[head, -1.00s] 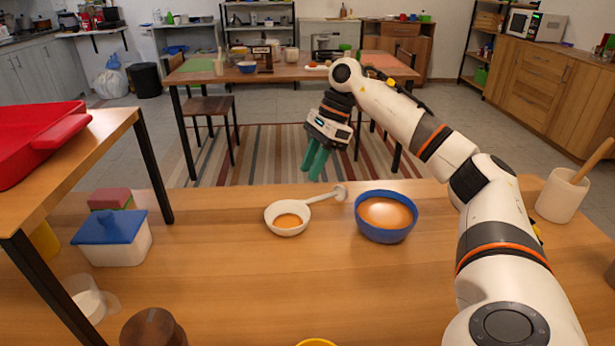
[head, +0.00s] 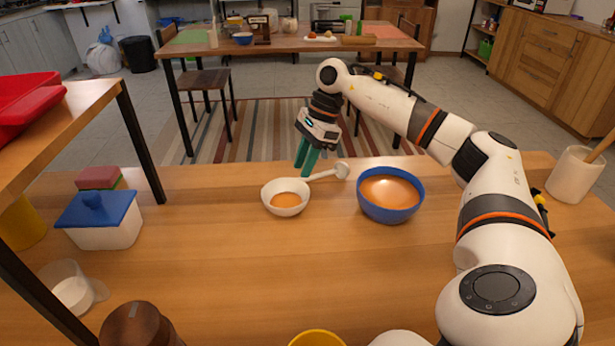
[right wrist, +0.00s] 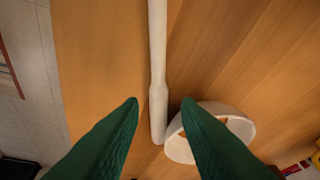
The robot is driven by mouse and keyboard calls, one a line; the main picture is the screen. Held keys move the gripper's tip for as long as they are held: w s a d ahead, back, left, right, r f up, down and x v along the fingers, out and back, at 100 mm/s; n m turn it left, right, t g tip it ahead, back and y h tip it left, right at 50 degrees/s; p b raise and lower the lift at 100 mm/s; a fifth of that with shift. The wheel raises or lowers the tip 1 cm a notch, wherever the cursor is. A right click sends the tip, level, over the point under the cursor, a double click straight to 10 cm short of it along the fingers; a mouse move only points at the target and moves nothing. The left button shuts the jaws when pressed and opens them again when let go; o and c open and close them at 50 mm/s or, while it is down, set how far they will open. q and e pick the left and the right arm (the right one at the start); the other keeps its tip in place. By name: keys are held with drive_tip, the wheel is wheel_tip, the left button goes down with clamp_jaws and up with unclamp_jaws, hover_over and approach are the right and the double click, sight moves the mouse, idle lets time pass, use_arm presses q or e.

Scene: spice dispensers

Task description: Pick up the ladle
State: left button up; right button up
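The white ladle (head: 326,174) lies on the wooden table in the head view. Its round cup (head: 286,211) is at the left, with an orange-brown inside, and its handle slants up and right to a knobbed end. In the right wrist view the pale handle (right wrist: 158,60) runs down the middle, and the cup (right wrist: 244,128) is partly hidden by a finger. My right gripper (head: 306,168) points down just behind the handle in the head view, its green fingers apart and empty. In the wrist view the handle lines up with the gap between the fingers. My left gripper is out of view.
A blue bowl (head: 390,212) with orange contents stands close to the right of the ladle. A blue-lidded white box (head: 105,232) and a clear cup (head: 75,290) are at the left. A yellow-rimmed container (head: 318,338) is at the front. The table's middle is clear.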

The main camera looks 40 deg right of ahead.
sight(299, 178)
drive_tip(key=shift+x, duration=1.55)
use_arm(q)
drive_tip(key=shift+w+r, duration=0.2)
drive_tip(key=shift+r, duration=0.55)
use_arm(e)
drive_tip(key=shift+d, duration=0.1)
drive_tip(key=shift+c, duration=0.5)
clamp_jaws()
